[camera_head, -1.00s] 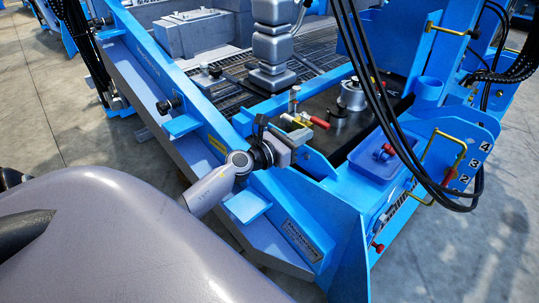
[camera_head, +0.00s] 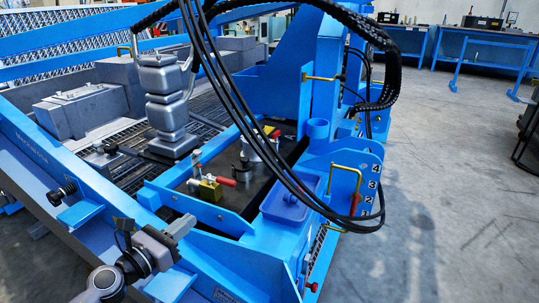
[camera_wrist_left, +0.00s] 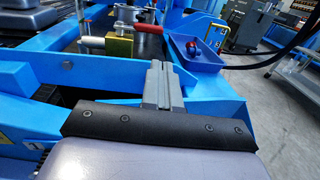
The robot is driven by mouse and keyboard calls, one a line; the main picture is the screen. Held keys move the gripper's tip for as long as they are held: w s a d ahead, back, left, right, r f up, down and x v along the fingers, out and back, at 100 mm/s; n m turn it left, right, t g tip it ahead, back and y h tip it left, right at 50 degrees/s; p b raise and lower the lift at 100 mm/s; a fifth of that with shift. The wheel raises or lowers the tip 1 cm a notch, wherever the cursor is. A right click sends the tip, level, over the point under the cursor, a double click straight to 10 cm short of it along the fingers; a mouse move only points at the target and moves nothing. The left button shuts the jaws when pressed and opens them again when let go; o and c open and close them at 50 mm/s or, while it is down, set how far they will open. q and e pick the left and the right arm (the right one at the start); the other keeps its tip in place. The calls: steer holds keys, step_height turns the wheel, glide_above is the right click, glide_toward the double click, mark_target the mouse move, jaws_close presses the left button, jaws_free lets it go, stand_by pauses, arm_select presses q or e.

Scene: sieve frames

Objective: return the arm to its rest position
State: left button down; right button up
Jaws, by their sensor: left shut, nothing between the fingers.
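My left gripper (camera_head: 184,224) is low in the head view, at the near edge of the blue machine frame (camera_head: 82,214). Its grey fingers are together with nothing between them, and they point towards the black plate (camera_head: 228,222) on the machine. In the left wrist view the closed fingers (camera_wrist_left: 157,68) stand upright in front of a blue rail. A toggle clamp with a red handle (camera_head: 226,181) and a brass-coloured block (camera_head: 209,190) is beyond the fingertips, apart from them. My right gripper is not in view.
Black hoses (camera_head: 240,112) hang over the machine. A grey stacked column (camera_head: 165,105) stands farther back. Concrete floor (camera_head: 450,200) is open at the right, with blue workbenches (camera_head: 480,42) at the back.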

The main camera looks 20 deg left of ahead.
arm_select(q)
steer(key=s+d+f+n+g+h, duration=0.15)
steer(key=s+d+n, duration=0.25)
steer(key=d+n, duration=0.65)
steer(key=s+d+f+n+g+h, duration=0.15)
steer(key=s+d+n, duration=0.45)
steer(key=n, duration=0.7)
steer(key=s+d+f+n+g, duration=0.2)
steer(key=s+d+n+g, duration=0.1)
steer(key=d+n, duration=0.75)
steer(key=s+a+r+n+y+p, duration=0.1)
steer(key=a+r+p, duration=0.4)
steer(key=p, duration=1)
steer(key=s+a+r+n+g+y+p, duration=0.1)
steer(key=s+a+r+y+p, duration=0.2)
steer(key=a+r+p, duration=0.3)
step_height(320, 180, up, 4)
steer(key=p, duration=0.9)
steer(key=shift+s, duration=0.35)
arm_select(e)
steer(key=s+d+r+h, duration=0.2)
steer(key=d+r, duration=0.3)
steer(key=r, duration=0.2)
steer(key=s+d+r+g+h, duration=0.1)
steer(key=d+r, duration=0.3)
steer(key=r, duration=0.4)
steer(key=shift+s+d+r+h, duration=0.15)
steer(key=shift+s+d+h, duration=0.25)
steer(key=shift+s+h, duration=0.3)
